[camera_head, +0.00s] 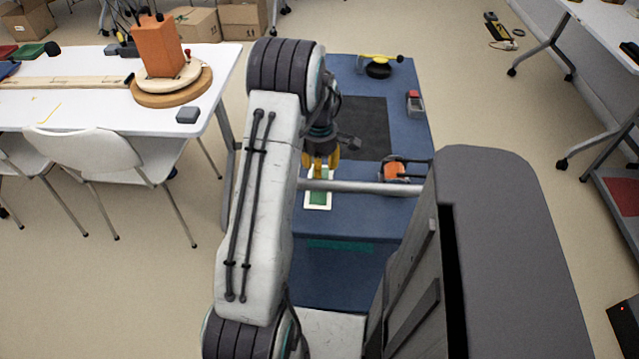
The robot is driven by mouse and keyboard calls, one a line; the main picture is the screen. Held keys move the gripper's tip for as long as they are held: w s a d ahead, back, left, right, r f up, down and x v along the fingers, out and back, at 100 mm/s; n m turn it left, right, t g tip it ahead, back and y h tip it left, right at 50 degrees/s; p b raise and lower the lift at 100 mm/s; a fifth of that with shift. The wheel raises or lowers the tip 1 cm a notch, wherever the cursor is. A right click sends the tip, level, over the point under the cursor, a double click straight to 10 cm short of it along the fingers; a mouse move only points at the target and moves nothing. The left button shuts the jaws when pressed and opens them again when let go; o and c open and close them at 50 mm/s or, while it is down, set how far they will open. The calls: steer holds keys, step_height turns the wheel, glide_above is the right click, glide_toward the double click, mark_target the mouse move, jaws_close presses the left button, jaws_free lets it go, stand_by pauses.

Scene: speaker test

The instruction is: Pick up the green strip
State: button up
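A small green strip (318,198) lies in a white-bordered piece on the blue table (375,210), left of its middle. My gripper (320,172), with yellow fingers, points down just behind and above the strip. In this view its fingertips overlap the far end of the white-bordered piece; whether they touch it I cannot tell. The finger gap is too small to read. My arm hides the table's left side.
An orange and black item (395,171) sits right of my gripper. A dark mat (365,125), a red and grey item (414,103) and a black and yellow tool (379,68) are farther back. A white table (60,112) with a chair (85,155) stands left.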

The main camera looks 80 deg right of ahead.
mark_target(316, 198)
steer(key=shift+a+f, duration=0.1)
steer(key=shift+f, duration=1.75)
steer(key=c, duration=0.8)
